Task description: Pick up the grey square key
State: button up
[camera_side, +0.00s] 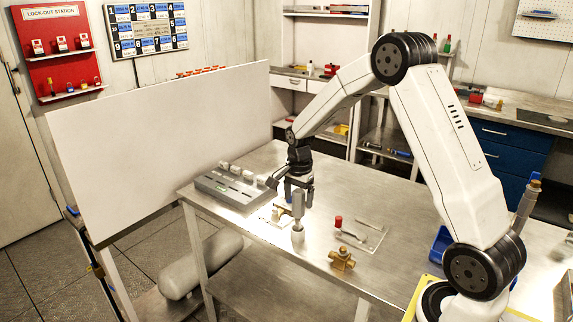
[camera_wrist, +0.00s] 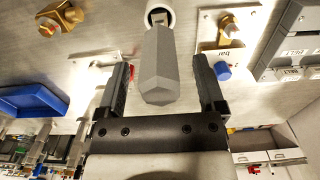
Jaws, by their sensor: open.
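The grey square key (camera_side: 298,204) stands upright in a pale round holder (camera_side: 297,236) on the metal bench, with its thick grey handle up. In the wrist view the key's faceted handle (camera_wrist: 160,68) lies between the two dark fingers, with a visible gap on each side. The holder's white rim (camera_wrist: 160,10) shows at its far end. My gripper (camera_side: 298,184) is open and points down at the top of the key. In the wrist view my gripper (camera_wrist: 164,72) straddles the handle without visibly touching it.
A grey panel box (camera_side: 235,187) with pale cylinders stands left on the bench (camera_side: 220,235). A brass fitting (camera_wrist: 228,32) and a blue knob (camera_wrist: 222,71) are close beside the key. A brass valve (camera_side: 342,261), red knob (camera_side: 338,221) and blue tray (camera_side: 440,245) lie rightward.

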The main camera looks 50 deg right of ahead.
jog(key=shift+f, duration=0.7)
grip_shut()
jog(key=shift+r, duration=0.15)
